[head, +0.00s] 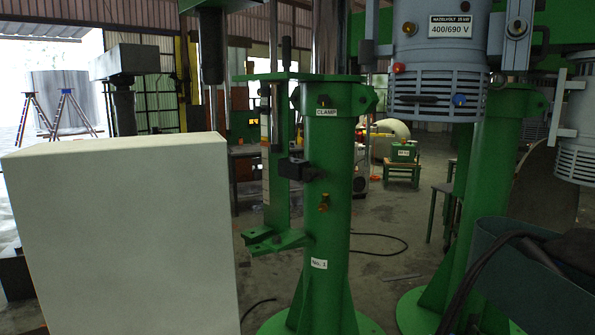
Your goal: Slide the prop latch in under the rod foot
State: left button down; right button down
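The green column (329,230) marked "CLAMP" stands in the middle of the head view. A narrow green upright (271,195) stands at its left, with a thin steel rod (274,120) running down in front of it. A black block with a knob (297,169) sits at the column's left side, near the rod's lower part; it may be the prop latch, but I cannot tell. A green bracket (273,241) juts out low at the upright's base. I cannot make out the rod foot or whether anything is under it. Neither gripper is in view.
A large pale box-like panel (120,240) fills the left foreground. A grey motor (437,60) hangs at upper right, beside another green column (490,170). A blue-green bin-like body with dark cables (540,275) is at lower right. Floor between the columns is partly clear.

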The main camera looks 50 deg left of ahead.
aim_at(309, 173)
jog(key=i+j, duration=0.1)
jog(key=j, duration=1.65)
jog(key=i+j, duration=0.15)
jog(key=j, duration=0.7)
